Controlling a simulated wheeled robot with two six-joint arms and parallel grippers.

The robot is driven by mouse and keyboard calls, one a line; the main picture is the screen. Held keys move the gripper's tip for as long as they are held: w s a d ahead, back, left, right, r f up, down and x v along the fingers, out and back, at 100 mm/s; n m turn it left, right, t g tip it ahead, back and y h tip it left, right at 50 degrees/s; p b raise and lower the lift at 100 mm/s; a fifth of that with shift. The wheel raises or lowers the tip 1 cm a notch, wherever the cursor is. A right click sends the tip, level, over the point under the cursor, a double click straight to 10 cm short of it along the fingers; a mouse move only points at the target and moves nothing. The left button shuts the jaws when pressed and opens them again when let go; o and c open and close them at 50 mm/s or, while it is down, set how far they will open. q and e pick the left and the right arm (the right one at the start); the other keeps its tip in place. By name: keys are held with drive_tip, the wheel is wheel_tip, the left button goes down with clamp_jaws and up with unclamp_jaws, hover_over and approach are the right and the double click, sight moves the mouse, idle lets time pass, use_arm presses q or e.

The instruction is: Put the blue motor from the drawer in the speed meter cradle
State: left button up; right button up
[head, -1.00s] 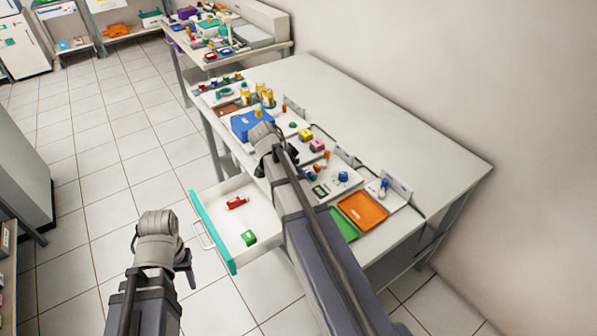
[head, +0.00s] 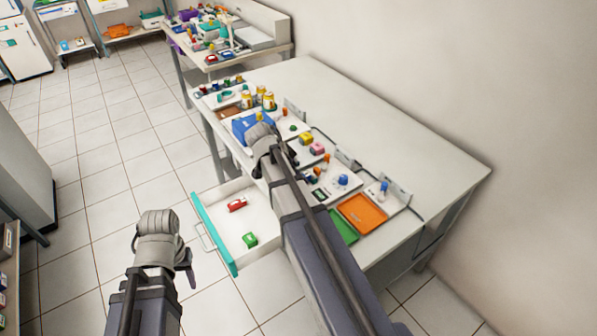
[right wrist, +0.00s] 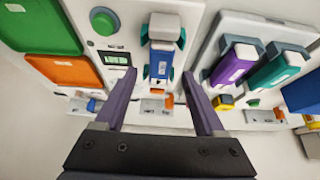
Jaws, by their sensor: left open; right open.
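The blue motor (right wrist: 161,62), with a pale grey end, lies on a white panel in the right wrist view. Teal clips of a cradle (right wrist: 178,73) flank it. It lies beside a small digital display (right wrist: 115,58), which also shows in the head view (head: 320,194). My right gripper (right wrist: 154,82) is open, its two purple fingers spread on either side of the motor and not touching it. In the head view my right arm hides the motor. My left gripper (head: 186,262) is open, low over the floor left of the drawer. The open drawer (head: 215,222) holds a red item and a green item.
Green and orange trays (head: 363,213) lie beside the display. A neighbouring panel holds a purple motor (right wrist: 232,65) and a teal motor (right wrist: 278,68). A blue box (head: 243,124) stands farther along the bench. The bench's wall side (head: 400,135) is clear.

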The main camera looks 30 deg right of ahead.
drive_tip(key=p+v, duration=0.4)
drive_tip(key=v, duration=0.2)
drive_tip(key=shift+s+a+f, duration=0.1)
drive_tip(key=shift+s+a, duration=0.05)
drive_tip(key=shift+a, duration=0.15)
drive_tip(key=s+a+f+n+y, duration=0.1)
drive_tip(key=s+a+n, duration=0.4)
drive_tip(key=a+n, duration=0.2)
drive_tip(key=s+a+n+y, duration=0.2)
drive_tip(key=s+a+n, duration=0.3)
drive_tip(key=a, duration=0.5)
drive_tip(key=s+a+f+n+y, duration=0.1)
drive_tip(key=s+a+n, duration=0.5)
drive_tip(key=a+n, duration=0.2)
drive_tip(key=shift+a+f+n+g+y, duration=0.35)
drive_tip(key=shift+a+n+g+y, duration=0.05)
drive_tip(key=shift+a, duration=0.05)
